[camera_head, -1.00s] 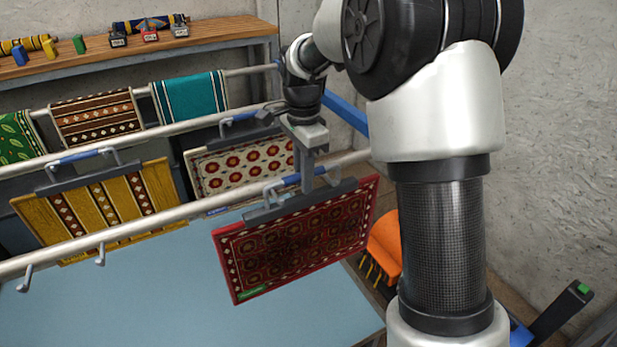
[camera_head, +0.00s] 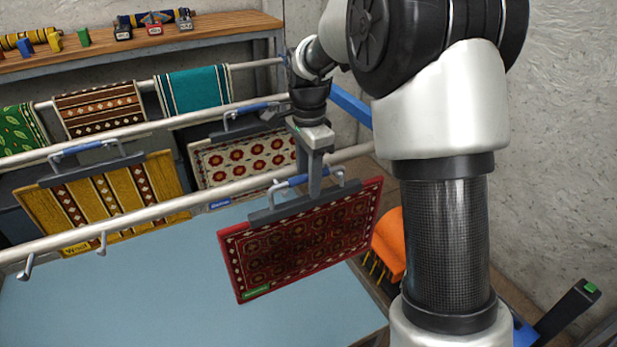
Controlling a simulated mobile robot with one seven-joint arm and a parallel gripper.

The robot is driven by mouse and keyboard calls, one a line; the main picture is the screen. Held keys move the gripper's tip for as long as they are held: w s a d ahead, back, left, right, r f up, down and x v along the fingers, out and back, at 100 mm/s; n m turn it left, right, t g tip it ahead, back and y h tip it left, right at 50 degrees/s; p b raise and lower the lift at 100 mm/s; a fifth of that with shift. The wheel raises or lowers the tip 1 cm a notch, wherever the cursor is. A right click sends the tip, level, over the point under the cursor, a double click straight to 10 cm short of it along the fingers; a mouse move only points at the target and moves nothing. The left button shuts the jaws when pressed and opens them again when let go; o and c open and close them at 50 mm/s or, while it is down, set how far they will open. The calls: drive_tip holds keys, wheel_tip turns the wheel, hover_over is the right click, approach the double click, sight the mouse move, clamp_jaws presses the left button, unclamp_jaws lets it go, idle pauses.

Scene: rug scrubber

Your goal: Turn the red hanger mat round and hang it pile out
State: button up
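The red hanger mat (camera_head: 300,245) hangs tilted from a grey clamp bar with a blue handle (camera_head: 291,181), in front of the front rail. A patterned dark red face with a small green label at its lower left corner is toward me. I cannot tell whether this face is the pile. My gripper (camera_head: 314,178) points down from above with its fingers at the blue handle and appears shut on it. The front rail (camera_head: 180,205) passes close behind the handle. I cannot tell whether the hanger touches the rail.
Two hooks (camera_head: 101,243) on the front rail are bare at left. A yellow mat (camera_head: 110,200) and a cream mat (camera_head: 240,160) hang behind. A pale blue surface (camera_head: 150,290) lies below. An orange object (camera_head: 390,240) is close to the mat's right edge.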

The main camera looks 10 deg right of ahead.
drive_tip(key=shift+f, duration=0.15)
wheel_tip(320, 180, up, 17)
drive_tip(key=s+d+r+n+t, duration=0.1)
drive_tip(key=s+d+r+n, duration=0.2)
drive_tip(key=s, duration=0.4)
drive_tip(key=s+f+n+t, duration=0.2)
drive_tip(key=s+f+n, duration=0.2)
drive_tip(key=s, duration=0.5)
drive_tip(key=s+d+f+n+t, duration=0.1)
drive_tip(key=s+f+n+t, duration=0.1)
drive_tip(key=s+f+n, duration=0.2)
drive_tip(key=s+n, duration=0.3)
drive_tip(key=s, duration=0.2)
drive_tip(key=shift+s+d+t+p, duration=0.25)
drive_tip(key=shift+s+t+p, duration=0.05)
drive_tip(key=shift+c, duration=0.9)
drive_tip(key=shift+d, duration=0.1)
